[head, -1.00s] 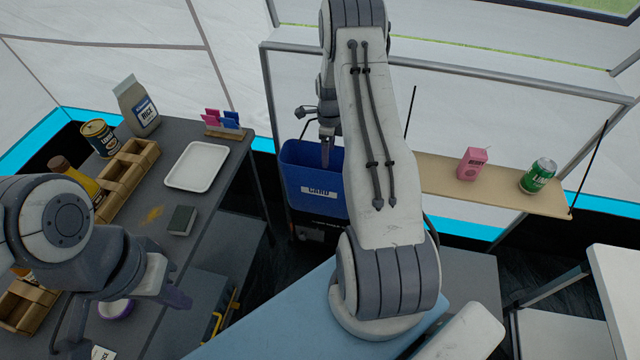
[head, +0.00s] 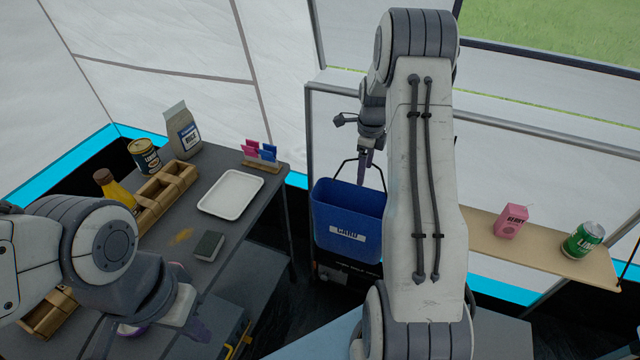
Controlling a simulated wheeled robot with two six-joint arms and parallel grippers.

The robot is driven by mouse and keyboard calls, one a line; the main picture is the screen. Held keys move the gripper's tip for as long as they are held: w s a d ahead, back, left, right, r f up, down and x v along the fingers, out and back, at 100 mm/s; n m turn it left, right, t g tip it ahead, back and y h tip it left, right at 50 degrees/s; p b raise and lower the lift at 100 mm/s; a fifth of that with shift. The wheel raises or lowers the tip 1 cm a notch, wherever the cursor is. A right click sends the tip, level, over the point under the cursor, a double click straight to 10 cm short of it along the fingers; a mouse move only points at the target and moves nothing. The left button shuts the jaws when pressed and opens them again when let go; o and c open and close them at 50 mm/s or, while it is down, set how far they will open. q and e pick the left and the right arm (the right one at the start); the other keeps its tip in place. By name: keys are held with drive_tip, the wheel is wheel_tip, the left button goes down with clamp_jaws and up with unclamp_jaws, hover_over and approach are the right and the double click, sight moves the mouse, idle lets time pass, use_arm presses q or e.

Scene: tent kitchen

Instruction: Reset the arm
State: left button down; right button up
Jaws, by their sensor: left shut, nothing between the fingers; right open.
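My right arm reaches up through the middle of the head view, and its gripper (head: 364,168) points down just above the blue bin labelled "CARD" (head: 335,222). The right gripper is open, with nothing visible in it. The bin stands upright with its thin dark handle raised around the gripper tips; whether they touch is unclear. My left gripper (head: 200,332) is at the lower left, low over the edge of the dark table (head: 225,165). It is shut and empty, partly hidden behind its own wrist.
The table holds a white tray (head: 231,192), a dark block (head: 207,246), a wooden crate (head: 165,193), a bottle (head: 114,188), a can (head: 144,155), a rice bag (head: 182,131) and a card holder (head: 262,160). A shelf at right carries a pink carton (head: 512,221) and a green can (head: 583,241).

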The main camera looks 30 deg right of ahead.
drive_tip(key=shift+a, duration=0.1)
drive_tip(key=s+a+r+n, duration=0.2)
drive_tip(key=a+r+n, duration=0.3)
drive_tip(key=a, duration=0.4)
drive_tip(key=s+a+r+n, duration=0.2)
drive_tip(key=a+n, duration=0.5)
drive_tip(key=a, duration=0.3)
drive_tip(key=s+a+r+n, duration=0.2)
drive_tip(key=a+r+n, duration=0.3)
drive_tip(key=a, duration=0.4)
drive_tip(key=s+a+n, duration=0.5)
drive_tip(key=s+n, duration=0.4)
drive_tip(key=s, duration=0.2)
drive_tip(key=s+a+r+n+y, duration=0.1)
drive_tip(key=s+a+n, duration=0.3)
drive_tip(key=s+n, duration=0.5)
drive_tip(key=shift+s+a+n, duration=0.4)
drive_tip(key=shift+s, duration=0.55)
drive_tip(key=shift+r, duration=0.1)
